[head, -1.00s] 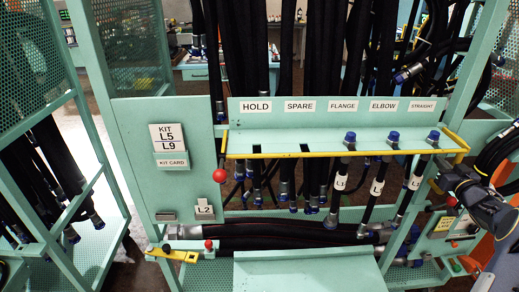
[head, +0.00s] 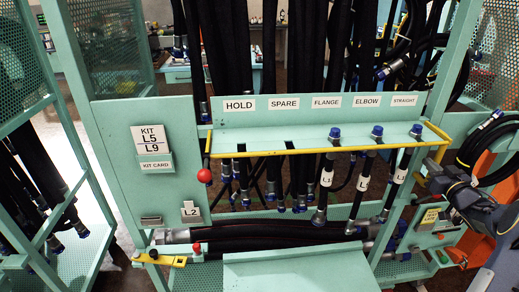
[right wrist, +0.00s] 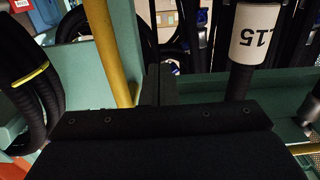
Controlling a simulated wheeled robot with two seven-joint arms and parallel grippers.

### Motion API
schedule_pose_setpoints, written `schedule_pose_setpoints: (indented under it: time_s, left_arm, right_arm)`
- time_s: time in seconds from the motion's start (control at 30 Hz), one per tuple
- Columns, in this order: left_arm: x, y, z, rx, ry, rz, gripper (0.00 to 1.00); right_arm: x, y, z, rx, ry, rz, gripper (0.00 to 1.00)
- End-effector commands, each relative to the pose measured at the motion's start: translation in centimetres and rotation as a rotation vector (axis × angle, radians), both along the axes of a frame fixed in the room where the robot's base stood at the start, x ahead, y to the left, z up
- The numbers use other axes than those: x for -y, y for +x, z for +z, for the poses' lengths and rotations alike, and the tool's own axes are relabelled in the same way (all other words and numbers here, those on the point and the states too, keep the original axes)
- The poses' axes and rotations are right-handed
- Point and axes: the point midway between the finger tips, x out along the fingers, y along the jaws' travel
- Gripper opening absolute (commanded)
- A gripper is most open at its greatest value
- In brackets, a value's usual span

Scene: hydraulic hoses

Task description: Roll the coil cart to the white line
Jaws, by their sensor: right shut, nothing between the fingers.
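At the right edge of the head view, black coiled hoses (head: 490,155) hang beside an orange panel (head: 481,246), partly behind my right arm; I cannot tell whether these belong to the coil cart. My right gripper (head: 452,183) is in front of the rack's right end, below the yellow rail's corner. In the right wrist view its fingers (right wrist: 160,84) are shut together and empty, between a yellow bar and a black hose with an upside-down L15 label (right wrist: 255,35). No white line on the floor can be made out. My left gripper is not in view.
A teal hose rack (head: 310,132) with a yellow rail (head: 300,152) and labelled slots fills the middle, close to my right gripper. Several black hoses with blue caps hang there. A red ball knob (head: 204,176) sticks out on the left. A mesh-sided teal frame stands far left.

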Motion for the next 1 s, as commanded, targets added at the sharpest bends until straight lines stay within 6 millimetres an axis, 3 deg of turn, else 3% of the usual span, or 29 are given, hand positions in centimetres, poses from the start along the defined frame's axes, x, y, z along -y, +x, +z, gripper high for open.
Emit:
schedule_pose_setpoints:
  time_s: [0.5,0.87,1.0]
  left_arm:
    - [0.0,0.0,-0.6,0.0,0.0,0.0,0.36]
    - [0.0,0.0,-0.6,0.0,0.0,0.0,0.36]
    - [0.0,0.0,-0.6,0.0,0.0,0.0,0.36]
  right_arm:
    - [0.2,-5.1,-0.1,-0.001,0.001,-0.002,0.0]
    - [0.2,-5.6,0.0,0.0,0.0,0.0,0.0]
    - [-0.1,-5.5,1.5,0.0,-0.001,-0.045,0.0]
